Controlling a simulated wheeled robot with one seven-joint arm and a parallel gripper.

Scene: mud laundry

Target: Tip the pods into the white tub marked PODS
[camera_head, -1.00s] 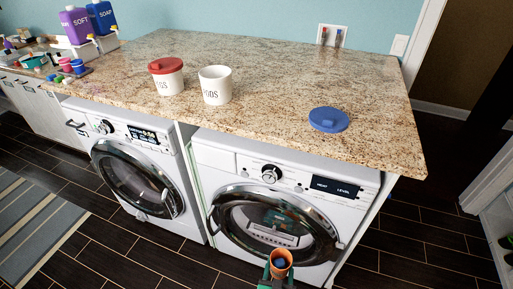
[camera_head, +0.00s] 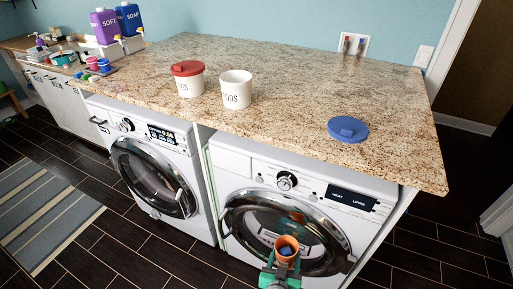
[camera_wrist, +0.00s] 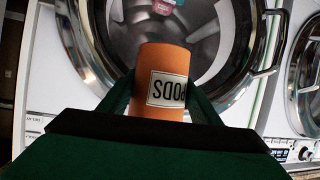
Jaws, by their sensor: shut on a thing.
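My gripper (camera_head: 283,266) is shut on an orange cup (camera_head: 287,243), low in front of the right washer. In the wrist view the orange cup (camera_wrist: 163,75) stands between the two green fingers and bears a label reading PODS, upside down in that view. Something dark blue lies inside the cup in the head view.
A white tub with a red lid (camera_head: 187,79) stands just left of the open tub. The granite counter (camera_head: 300,80) overhangs two front-loading washers, the right one (camera_head: 300,190) behind my gripper. SOFT (camera_head: 105,24) and SOAP (camera_head: 130,18) bottles stand at the far left.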

